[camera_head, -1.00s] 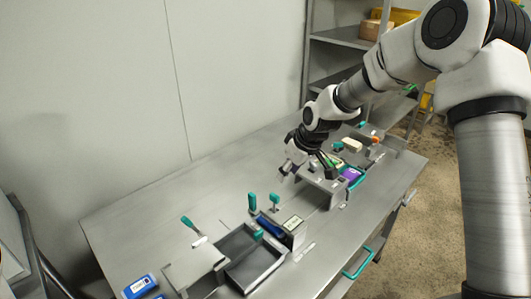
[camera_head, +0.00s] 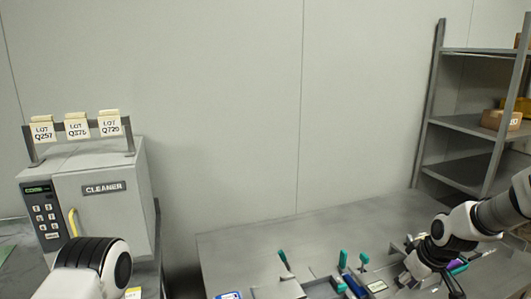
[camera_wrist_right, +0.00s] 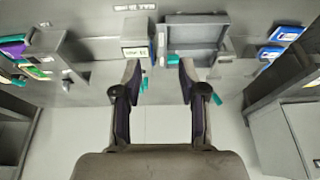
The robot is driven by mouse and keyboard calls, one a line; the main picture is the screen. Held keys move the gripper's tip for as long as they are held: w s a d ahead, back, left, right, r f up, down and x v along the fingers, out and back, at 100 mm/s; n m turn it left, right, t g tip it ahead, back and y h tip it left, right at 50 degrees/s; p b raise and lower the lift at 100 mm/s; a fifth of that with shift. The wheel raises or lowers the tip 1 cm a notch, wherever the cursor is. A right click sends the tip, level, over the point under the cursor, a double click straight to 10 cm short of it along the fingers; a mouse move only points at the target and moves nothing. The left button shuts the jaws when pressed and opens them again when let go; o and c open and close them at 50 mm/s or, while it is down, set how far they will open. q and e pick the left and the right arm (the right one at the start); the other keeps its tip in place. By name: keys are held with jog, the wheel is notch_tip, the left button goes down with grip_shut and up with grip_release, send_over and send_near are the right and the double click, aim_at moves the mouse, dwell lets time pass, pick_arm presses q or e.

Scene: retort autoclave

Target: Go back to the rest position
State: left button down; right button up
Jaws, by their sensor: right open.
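My right gripper (camera_head: 440,288) is at the lower right of the head view, over the right part of the steel table (camera_head: 235,258). In the right wrist view the right gripper (camera_wrist_right: 160,75) has its two fingers spread apart with nothing between them. Beyond its tips are a box with a green label (camera_wrist_right: 135,52) and a grey tray (camera_wrist_right: 222,45). My left gripper is not in view. A white and black link of my own shows at the lower left of the head view.
A cleaner machine (camera_head: 100,210) with lot tags (camera_head: 76,126) above it stands at the left. Teal-handled tools (camera_head: 342,260) and a blue pack (camera_head: 228,296) are on the table. A metal shelf (camera_head: 465,124) with boxes stands at the right. The table's back left is clear.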

jog(key=s+a+f+g, duration=0.2)
jog(key=s+f+g, duration=0.1)
jog(key=s+f, duration=0.55)
jog(key=s+a+f+g, duration=0.25)
jog(key=s+f, duration=0.35)
jog(key=f, duration=0.6)
jog(key=s+a+f+m+t, duration=0.1)
jog(key=s+f+m, duration=0.1)
jog(key=s, duration=0.7)
jog(key=s+a+f+m+h, duration=0.1)
jog(key=s+a+f+m, duration=0.1)
jog(key=s+f, duration=0.3)
jog(key=s, duration=0.4)
jog(key=shift+a+f+t+b, duration=0.3)
jog(key=shift+t+b, duration=0.05)
jog(key=shift+b, duration=0.05)
